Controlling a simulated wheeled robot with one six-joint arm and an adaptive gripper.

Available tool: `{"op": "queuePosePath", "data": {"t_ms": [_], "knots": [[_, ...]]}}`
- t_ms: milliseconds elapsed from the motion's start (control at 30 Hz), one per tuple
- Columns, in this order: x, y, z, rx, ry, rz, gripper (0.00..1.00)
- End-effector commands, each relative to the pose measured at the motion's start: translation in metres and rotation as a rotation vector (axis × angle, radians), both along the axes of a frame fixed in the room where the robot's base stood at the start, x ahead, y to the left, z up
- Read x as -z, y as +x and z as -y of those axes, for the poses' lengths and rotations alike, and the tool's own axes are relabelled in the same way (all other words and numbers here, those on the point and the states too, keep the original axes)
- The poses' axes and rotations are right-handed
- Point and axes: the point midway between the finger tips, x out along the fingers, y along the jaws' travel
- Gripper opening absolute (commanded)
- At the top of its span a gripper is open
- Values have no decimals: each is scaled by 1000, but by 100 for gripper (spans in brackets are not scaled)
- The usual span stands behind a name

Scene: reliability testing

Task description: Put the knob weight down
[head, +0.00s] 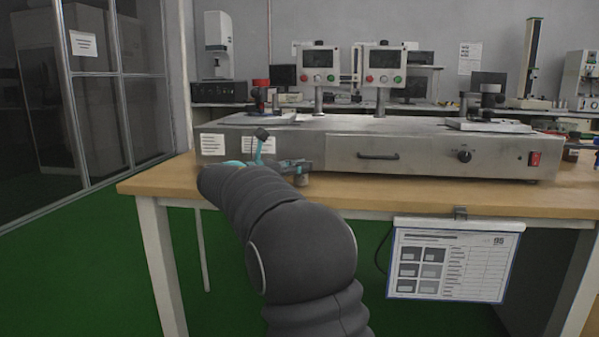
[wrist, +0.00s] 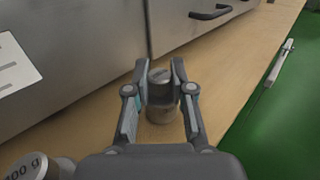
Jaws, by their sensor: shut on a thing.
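The knob weight (wrist: 160,111) is a small grey metal cylinder with a narrower top, between my fingers in the wrist view. My gripper (wrist: 160,76) is shut on its upper part, one finger on each side. In the head view my gripper (head: 298,168) is low over the front strip of the wooden table, and the weight (head: 301,181) shows small below it. The weight looks upright. I cannot tell whether its base touches the table top.
A long steel machine (head: 345,145) with a black handle stands just behind my gripper. Another metal weight (wrist: 40,168), marked in grams, shows at the wrist view's lower left. The wooden table (head: 425,192) is bare to the right along its front edge. A form board (head: 455,262) hangs below.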

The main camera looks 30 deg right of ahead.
Motion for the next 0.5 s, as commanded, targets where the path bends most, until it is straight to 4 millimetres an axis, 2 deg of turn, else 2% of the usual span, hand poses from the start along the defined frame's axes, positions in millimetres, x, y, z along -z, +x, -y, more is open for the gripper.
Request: {"op": "queuePosePath", "data": {"t_ms": [400,433,500], "knots": [[6,0,0,0,-1,1,0],[7,0,0,0,0,1,25],[7,0,0,0,0,1,42]]}}
